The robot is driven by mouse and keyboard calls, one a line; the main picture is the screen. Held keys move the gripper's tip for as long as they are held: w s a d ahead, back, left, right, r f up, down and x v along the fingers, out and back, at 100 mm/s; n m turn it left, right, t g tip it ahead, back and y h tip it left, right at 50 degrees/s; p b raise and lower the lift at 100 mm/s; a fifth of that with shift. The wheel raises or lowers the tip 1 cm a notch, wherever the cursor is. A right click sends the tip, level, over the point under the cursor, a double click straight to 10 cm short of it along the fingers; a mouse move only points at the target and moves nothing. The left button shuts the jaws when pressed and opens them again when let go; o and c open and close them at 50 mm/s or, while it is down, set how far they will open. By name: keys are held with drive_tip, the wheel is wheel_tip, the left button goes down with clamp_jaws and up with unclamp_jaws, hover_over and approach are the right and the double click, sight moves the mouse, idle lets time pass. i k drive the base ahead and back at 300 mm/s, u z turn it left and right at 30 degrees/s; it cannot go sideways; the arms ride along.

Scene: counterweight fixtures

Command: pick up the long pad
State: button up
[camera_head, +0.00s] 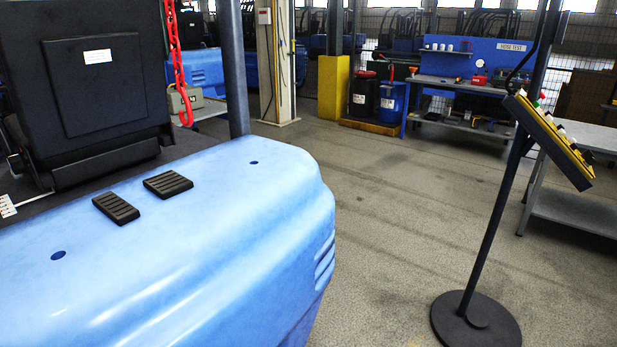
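Two black ribbed pads lie flat on top of the light blue counterweight (250,215) at left. The left pad (116,207) is narrower and looks longer for its width, which fits the long pad. The other pad (168,184) is broader, and lies just behind and to the right of it with a small gap. Both pads are fully in view with nothing on them. My gripper is not in view.
A black seat-like block (95,85), a dark post (233,70) and a red chain (177,60) stand behind the pads. A control panel (550,138) on a stand (476,320) is at right. The concrete floor (390,220) between is clear.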

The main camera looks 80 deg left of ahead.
sight(121, 212)
drive_tip(key=u, duration=1.35)
drive_tip(key=k, duration=0.1)
drive_tip(key=u, duration=2.55)
drive_tip(key=i, duration=0.85)
drive_tip(key=u, duration=0.05)
